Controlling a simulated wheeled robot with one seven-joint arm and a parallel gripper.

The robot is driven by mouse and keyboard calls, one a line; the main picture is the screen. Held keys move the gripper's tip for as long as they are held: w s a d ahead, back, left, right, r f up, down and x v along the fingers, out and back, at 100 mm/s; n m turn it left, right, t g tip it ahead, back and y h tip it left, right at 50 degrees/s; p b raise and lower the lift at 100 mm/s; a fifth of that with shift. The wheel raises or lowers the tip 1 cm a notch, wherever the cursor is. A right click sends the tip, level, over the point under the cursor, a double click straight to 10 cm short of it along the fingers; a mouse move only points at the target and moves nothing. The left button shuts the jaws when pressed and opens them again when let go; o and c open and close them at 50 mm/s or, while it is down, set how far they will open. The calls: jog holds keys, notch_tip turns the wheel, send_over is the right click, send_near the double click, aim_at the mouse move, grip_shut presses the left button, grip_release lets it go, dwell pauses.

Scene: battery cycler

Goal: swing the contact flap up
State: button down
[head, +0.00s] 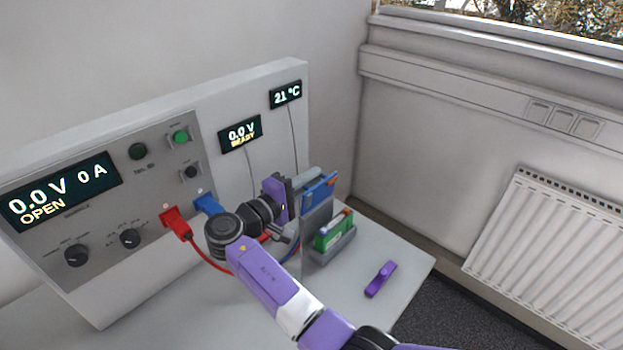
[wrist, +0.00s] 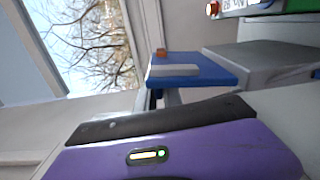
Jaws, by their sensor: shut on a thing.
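The contact flap (head: 319,190) is a blue plate with an orange contact, beside a grey upright post (head: 315,222) on the bench. It also shows in the wrist view (wrist: 195,72), with a pale strip on its face. My gripper (head: 296,186) is at the flap's left side in the head view and is shut on it. Its fingertips and the exact grip spot are mostly hidden. A green battery (head: 330,233) sits low in a grey holder (head: 336,247) beneath the flap. Part of the green battery also shows at the top right of the wrist view (wrist: 288,7).
The cycler panel (head: 150,165) stands behind and left, its display reading 0.0 V, 0 A, OPEN. Red (head: 175,221) and blue (head: 206,203) plugs with cables are close to my arm. A loose purple piece (head: 380,279) lies on the bench at right. The bench's front right is otherwise clear.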

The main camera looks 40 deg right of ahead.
jog(key=shift+r, duration=0.2)
jog(key=c, duration=1.5)
grip_release()
jog(key=shift+f, duration=0.1)
jog(key=shift+s+a+b, duration=0.15)
jog(key=shift+a+b, duration=0.95)
jog(key=shift+a, duration=2.8)
jog(key=shift+c, duration=0.3)
